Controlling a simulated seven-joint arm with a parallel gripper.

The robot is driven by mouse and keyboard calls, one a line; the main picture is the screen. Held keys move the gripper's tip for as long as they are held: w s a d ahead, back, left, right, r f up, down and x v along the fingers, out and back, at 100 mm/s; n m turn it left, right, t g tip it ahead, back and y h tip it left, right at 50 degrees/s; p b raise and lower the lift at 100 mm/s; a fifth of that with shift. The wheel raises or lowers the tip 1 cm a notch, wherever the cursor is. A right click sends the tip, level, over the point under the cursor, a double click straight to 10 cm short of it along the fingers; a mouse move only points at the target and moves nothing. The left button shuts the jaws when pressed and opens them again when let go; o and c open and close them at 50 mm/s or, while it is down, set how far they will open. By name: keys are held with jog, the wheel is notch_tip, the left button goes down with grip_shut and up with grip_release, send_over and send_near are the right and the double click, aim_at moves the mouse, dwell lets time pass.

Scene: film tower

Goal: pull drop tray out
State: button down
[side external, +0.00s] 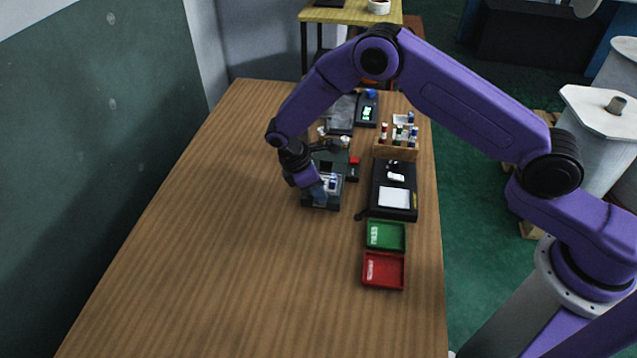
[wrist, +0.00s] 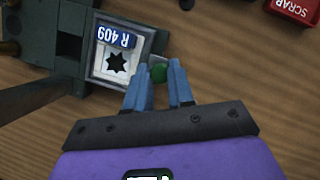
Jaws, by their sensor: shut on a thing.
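The drop tray (wrist: 97,78) shows in the wrist view as a dark frame at the base of a dark green tower device (wrist: 66,45). In it lies a white plate with a black star shape and a blue label reading R 409. A green knob (wrist: 158,73) is at the tray's right side. My gripper (wrist: 160,69) has its blue fingertips on either side of this knob and is shut on it. In the side external view my gripper (side external: 318,192) is low at the front of the device (side external: 309,205) and hides part of the tray.
A black unit with a white panel (side external: 394,197) stands right of the device. Green (side external: 402,248) and red (side external: 400,285) trays lie nearer the front. A wooden rack with small bottles (side external: 394,153) is behind. The table's left and front are clear.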

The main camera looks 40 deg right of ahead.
jog(key=shift+s+a, duration=0.2)
jog(key=shift+a, duration=0.1)
jog(key=c, duration=1)
grip_release()
jog(key=shift+d, duration=0.1)
jog(key=shift+v, duration=8.75)
